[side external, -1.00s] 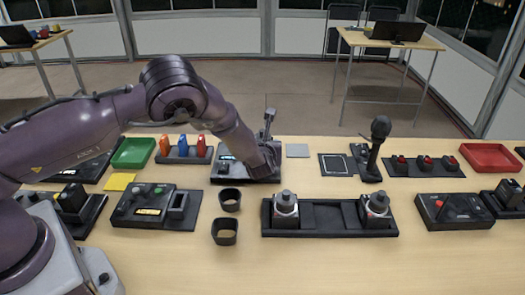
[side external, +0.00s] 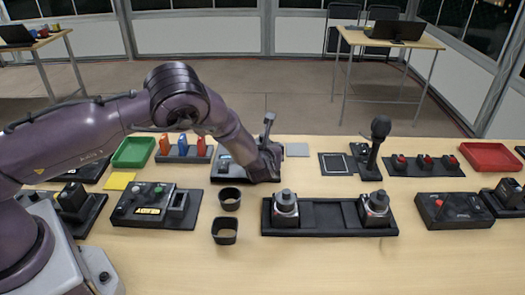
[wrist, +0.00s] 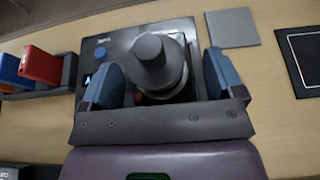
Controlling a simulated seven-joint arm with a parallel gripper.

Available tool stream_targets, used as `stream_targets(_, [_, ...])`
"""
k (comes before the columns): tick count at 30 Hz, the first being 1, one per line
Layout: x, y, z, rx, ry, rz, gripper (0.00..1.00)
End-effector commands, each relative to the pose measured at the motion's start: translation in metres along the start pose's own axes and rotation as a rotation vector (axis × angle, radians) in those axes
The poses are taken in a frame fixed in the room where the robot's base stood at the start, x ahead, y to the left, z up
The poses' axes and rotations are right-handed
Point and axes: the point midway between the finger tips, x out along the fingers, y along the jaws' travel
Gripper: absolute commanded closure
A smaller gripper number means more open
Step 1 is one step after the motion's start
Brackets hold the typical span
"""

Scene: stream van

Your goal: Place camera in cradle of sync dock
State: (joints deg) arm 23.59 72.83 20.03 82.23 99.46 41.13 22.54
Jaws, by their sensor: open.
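The sync dock (side external: 226,168) is a black panel at the back middle of the table. In the wrist view the dock (wrist: 98,56) shows a blue button and white lettering. A camera (wrist: 157,62), with a dark cylindrical top and a grey ring below, stands on the dock. My gripper (wrist: 160,88) is open, with one blue-lined finger on each side of the camera. Gaps show beside the camera's top. In the side view my gripper (side external: 268,163) hides the camera; its base and seating in the cradle cannot be made out.
A black rack (side external: 322,215) in front holds two similar grey-topped units, with its middle place empty. Two black cups (side external: 226,231) stand left of it. A microphone (side external: 378,140) stands to the right. Orange and blue blocks (side external: 183,147) stand in a holder left of the dock.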

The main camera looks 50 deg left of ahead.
Motion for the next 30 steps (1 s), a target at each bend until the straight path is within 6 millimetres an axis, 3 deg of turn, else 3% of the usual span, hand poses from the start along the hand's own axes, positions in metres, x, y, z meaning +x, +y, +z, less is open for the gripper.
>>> stream_targets(16, [-0.103, -0.001, 0.0, -0.001, 0.001, -0.003, 0.13])
stream_targets(21, [-0.117, -0.001, 0.0, 0.0, 0.0, -0.002, 0.13])
stream_targets(26, [-0.12, 0.0, 0.0, 0.0, 0.0, 0.001, 0.13])
stream_targets(30, [-0.122, 0.005, 0.011, -0.06, 0.012, 0.028, 0.13])
